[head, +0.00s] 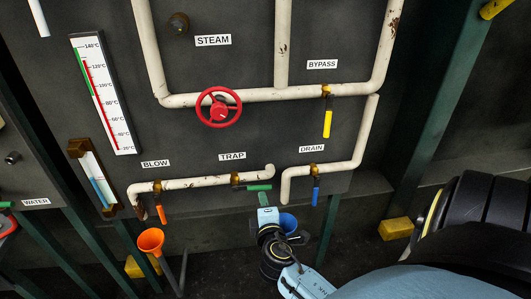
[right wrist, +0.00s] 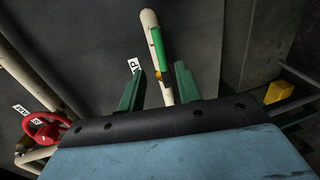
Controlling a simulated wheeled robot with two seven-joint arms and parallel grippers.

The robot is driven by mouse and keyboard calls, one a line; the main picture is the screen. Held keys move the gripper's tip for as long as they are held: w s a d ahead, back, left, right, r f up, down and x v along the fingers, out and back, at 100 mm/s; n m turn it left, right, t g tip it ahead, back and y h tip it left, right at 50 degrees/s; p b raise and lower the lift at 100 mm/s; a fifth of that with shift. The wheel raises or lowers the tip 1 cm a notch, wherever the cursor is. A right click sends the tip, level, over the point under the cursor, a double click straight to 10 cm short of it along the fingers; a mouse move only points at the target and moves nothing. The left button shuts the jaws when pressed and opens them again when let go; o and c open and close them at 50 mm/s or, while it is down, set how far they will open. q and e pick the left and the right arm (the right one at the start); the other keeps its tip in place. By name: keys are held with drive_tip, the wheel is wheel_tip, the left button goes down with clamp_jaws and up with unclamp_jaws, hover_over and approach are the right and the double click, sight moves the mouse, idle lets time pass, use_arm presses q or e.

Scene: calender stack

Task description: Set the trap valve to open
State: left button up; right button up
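The trap valve sits under the TRAP label on a white pipe. Its brass body (head: 236,180) is in the head view, and its green lever handle (head: 259,187) points right, roughly along the pipe. In the right wrist view the green handle (right wrist: 158,48) lies ahead, alongside the white pipe. My right gripper (head: 265,199) is just below the handle in the head view. In the right wrist view the right gripper (right wrist: 160,72) has its green fingers spread on either side of the pipe and handle line. It appears empty. My left gripper is not in view.
A blue-handled drain valve (head: 316,190) hangs to the right and an orange-handled blow valve (head: 160,209) to the left. A red handwheel (head: 219,107) and yellow bypass handle (head: 327,123) are above. A blue funnel (head: 288,222) is close beside my right gripper; an orange funnel (head: 151,240) stands left.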

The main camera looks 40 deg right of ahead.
drive_tip(key=v, duration=0.4)
idle(0.5)
drive_tip(key=s+a+f+m+g+y, duration=0.1)
drive_tip(key=s+a+f+g+y, duration=0.2)
drive_tip(key=f, duration=0.7)
drive_tip(key=s+a+f+m+g+y, duration=0.1)
drive_tip(key=s+a+f+y, duration=0.3)
drive_tip(key=f, duration=0.6)
drive_tip(key=s+a+f+m+g, duration=0.1)
drive_tip(key=s+a+f+g, duration=0.3)
drive_tip(key=f, duration=0.6)
drive_tip(key=s+f+m+g, duration=0.1)
drive_tip(key=s+f, duration=0.3)
drive_tip(key=s, duration=0.4)
drive_tip(key=s+f+m+g+y, duration=0.1)
drive_tip(key=s+f+m, duration=0.1)
drive_tip(key=s+f, duration=0.2)
drive_tip(key=s+f+m+g+y, duration=0.1)
drive_tip(key=s+f, duration=0.3)
drive_tip(key=s, duration=0.7)
drive_tip(key=shift+s+m+g, duration=0.3)
drive_tip(key=shift+m+g, duration=0.1)
drive_tip(key=shift+m, duration=0.3)
